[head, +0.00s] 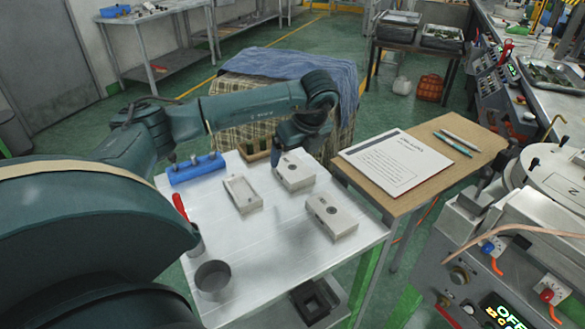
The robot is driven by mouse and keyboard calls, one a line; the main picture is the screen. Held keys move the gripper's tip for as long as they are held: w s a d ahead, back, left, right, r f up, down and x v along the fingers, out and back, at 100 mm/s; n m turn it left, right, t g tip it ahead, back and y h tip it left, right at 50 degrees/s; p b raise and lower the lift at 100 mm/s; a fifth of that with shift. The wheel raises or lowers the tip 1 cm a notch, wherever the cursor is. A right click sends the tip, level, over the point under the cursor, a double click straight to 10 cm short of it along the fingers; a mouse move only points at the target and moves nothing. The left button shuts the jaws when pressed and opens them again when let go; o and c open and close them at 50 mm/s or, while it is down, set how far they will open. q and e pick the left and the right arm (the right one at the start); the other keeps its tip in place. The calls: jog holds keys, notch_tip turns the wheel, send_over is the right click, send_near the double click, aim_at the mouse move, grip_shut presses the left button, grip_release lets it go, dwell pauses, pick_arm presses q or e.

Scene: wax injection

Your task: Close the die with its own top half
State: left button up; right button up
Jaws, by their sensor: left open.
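Three pale metal die pieces lie apart on the white-topped table. A flatter block (243,194) with a shallow recess in its top lies at the left. A thicker block (295,174) with a hole in its top lies at the back right. A similar thick block (332,216) with holes lies nearer the front right. My left gripper (277,154) is open, pointing down just behind the back right block. It is dark and small, so I cannot tell whether it touches that block. My right gripper is not in view.
The table (265,250) also holds a blue rack (196,168), a wooden box (252,151), a grey cup (212,279) and a red-handled tool (180,206). A wooden side table with a paper (395,162) stands right, beside a machine (490,260). The table's front middle is clear.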

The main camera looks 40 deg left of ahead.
aim_at(293, 168)
pick_arm(q)
jog(key=x, duration=0.2)
jog(key=p+x, duration=0.1)
jog(key=x, duration=0.3)
jog(key=shift+w+d+f, duration=0.15)
jog(key=shift+d+f, duration=0.05)
jog(key=shift+f, duration=0.1)
jog(key=shift+r, duration=0.1)
jog(key=c, duration=1.3)
